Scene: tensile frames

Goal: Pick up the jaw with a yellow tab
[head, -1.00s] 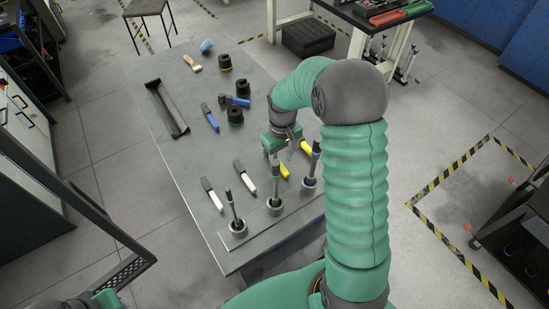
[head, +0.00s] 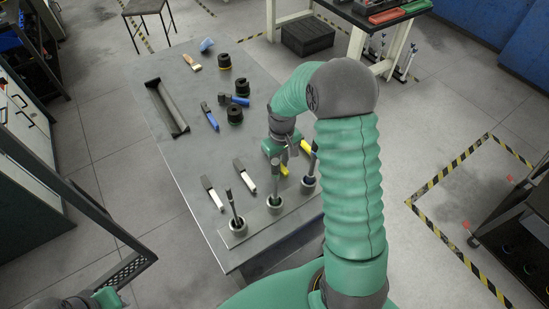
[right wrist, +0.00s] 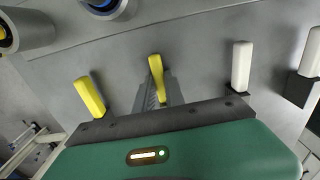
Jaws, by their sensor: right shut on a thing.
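Two jaws with yellow tabs lie on the grey table. The other yellow-tabbed jaw (head: 306,147) lies to the right in the head view and at left in the right wrist view (right wrist: 90,97). A green part at the lower left seems to be my left gripper (head: 107,297); its fingers are not clear.
Two white-tabbed jaws (head: 249,180) (head: 215,197) lie to the left. Several upright tools stand in round holders along a plate (head: 256,231) at the near edge.

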